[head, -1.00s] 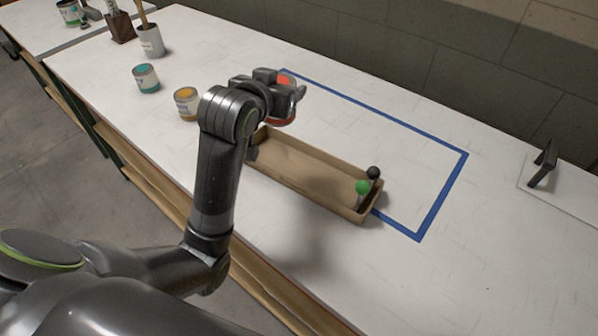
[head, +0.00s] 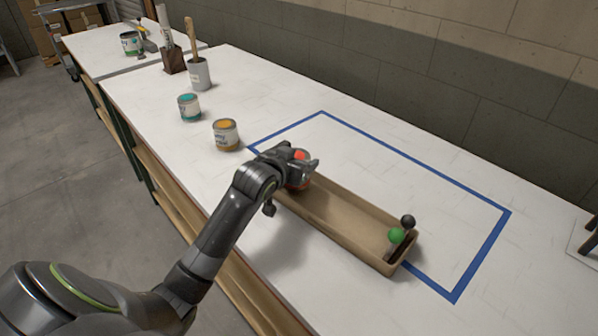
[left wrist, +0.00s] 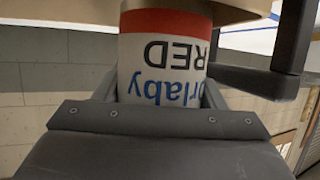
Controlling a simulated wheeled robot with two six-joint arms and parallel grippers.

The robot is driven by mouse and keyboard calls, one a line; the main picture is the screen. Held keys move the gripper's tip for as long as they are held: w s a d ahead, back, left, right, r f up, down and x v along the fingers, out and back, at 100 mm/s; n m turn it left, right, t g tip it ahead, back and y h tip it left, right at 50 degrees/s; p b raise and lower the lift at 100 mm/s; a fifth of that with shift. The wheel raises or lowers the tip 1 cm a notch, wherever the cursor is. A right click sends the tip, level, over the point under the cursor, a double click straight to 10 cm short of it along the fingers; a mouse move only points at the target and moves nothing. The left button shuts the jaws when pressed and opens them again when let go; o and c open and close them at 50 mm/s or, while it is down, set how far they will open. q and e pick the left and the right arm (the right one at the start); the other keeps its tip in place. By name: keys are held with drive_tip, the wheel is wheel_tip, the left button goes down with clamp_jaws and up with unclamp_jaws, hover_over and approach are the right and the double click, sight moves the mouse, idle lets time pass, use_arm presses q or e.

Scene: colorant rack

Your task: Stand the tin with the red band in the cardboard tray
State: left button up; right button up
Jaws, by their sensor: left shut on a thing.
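The tin with the red band (left wrist: 165,60) is held in my left gripper (head: 304,168), which is shut on it. In the left wrist view its label shows upside down, with the word RED and a red band. In the head view the tin's red top (head: 299,156) shows between the fingers, at the far left end of the cardboard tray (head: 345,216). The gripper hides most of the tin. I cannot tell whether the tin touches the tray floor. My right gripper is not in view.
A green ball (head: 397,235) and a black ball (head: 407,221) on stems stand in the tray's near right end. An orange tin (head: 226,135) and a teal tin (head: 189,108) stand left of the tray. Blue tape (head: 400,170) outlines bare tabletop behind it.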

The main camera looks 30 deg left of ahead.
use_arm(q)
drive_tip(key=shift+f, duration=1.5)
drive_tip(key=shift+f, duration=0.15)
drive_tip(key=o, duration=1.1)
drive_tip(key=shift+s+r, duration=0.1)
drive_tip(key=shift+r, duration=0.1)
drive_tip(key=v, duration=1.2)
drive_tip(key=shift+f, duration=0.1)
